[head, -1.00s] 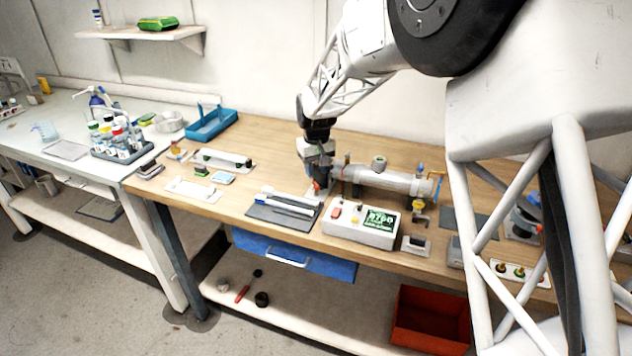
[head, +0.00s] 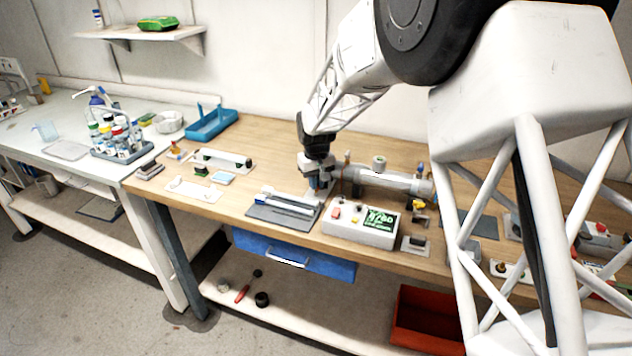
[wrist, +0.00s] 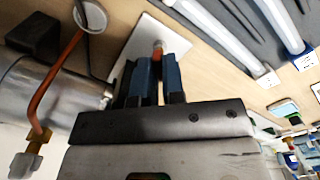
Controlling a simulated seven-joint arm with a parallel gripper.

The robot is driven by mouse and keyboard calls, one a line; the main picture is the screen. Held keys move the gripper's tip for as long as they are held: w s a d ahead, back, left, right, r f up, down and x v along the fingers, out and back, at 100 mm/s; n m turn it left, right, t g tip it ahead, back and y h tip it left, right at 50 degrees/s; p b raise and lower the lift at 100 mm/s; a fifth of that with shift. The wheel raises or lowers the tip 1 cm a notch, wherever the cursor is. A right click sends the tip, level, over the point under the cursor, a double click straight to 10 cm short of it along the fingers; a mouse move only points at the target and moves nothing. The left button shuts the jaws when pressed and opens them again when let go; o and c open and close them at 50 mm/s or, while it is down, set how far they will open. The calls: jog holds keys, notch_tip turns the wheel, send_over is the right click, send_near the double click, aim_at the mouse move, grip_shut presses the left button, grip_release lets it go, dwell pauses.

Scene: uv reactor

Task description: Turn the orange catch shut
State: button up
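The orange catch (wrist: 157,48) shows as a small orange, rounded piece at my fingertips in the wrist view, beside the left end of the metal reactor cylinder (head: 392,180). My gripper (wrist: 157,62) points down at it, its two blue-padded fingers close together with a narrow gap, and the orange piece sits at that gap. The fingers appear closed on it, but they hide its lower part. In the head view my gripper (head: 319,190) covers the catch. The cylinder's near end also shows in the wrist view (wrist: 60,95), with a bent copper-coloured tube (wrist: 55,82) beside it.
A white control box (head: 350,228) with a green display stands in front of the cylinder. A grey mat (head: 265,214) with white tubes lies left of my gripper. A blue tray (head: 212,128) and small parts are farther left. Bare wood shows behind the mat.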

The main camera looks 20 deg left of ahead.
grip_shut()
jog(key=shift+m, duration=0.8)
jog(key=o, duration=0.6)
grip_release()
jog(key=shift+r, duration=0.1)
jog(key=shift+r, duration=3.8)
